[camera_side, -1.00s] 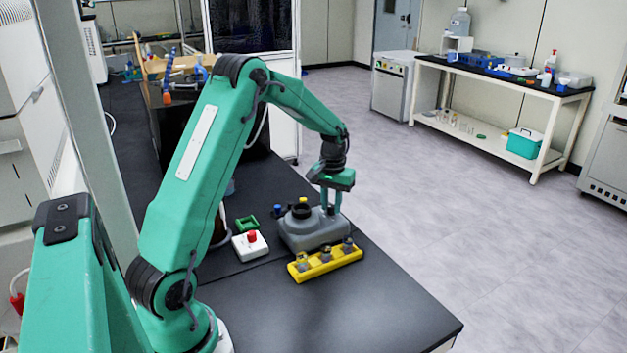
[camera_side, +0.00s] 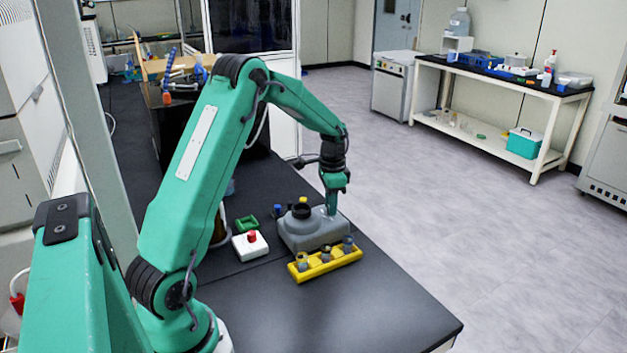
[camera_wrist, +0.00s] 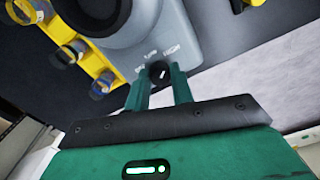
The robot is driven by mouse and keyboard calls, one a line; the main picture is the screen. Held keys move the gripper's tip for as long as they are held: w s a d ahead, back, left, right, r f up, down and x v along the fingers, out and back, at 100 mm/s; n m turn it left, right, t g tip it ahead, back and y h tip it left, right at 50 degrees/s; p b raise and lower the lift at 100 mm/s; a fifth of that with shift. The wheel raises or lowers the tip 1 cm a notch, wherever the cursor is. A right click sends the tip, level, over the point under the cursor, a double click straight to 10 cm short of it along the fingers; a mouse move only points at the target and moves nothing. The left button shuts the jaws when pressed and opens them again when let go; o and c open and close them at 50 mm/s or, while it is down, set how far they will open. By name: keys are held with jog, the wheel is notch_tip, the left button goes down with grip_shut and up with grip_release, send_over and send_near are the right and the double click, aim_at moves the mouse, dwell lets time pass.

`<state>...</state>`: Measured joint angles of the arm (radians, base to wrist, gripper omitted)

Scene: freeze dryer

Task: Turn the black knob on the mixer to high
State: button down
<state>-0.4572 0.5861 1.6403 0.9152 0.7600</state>
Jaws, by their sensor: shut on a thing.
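The grey mixer (camera_side: 316,232) stands on the black bench, with a dark round top. In the wrist view, the mixer (camera_wrist: 172,22) carries a small black knob (camera_wrist: 158,71) with a white mark. OFF, LOW and HIGH labels arc above the knob. The mark looks slanted up and right, roughly toward HIGH, but it is too small to be sure. My gripper (camera_wrist: 160,86) is shut on the knob, one green finger on each side. In the side view my gripper (camera_side: 332,205) points down at the mixer's far right end, and the knob is hidden there.
A yellow rack (camera_side: 326,263) with several small vials stands just in front of the mixer. A white box with a red button (camera_side: 251,244) and a green tray (camera_side: 247,223) sit to its left. The bench front is clear.

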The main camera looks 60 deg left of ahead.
jog(key=shift+m, duration=0.9)
jog(key=shift+r, duration=0.1)
jog(key=c, duration=1.2)
grip_release()
jog(key=shift+r, duration=0.1)
jog(key=shift+r, duration=3.75)
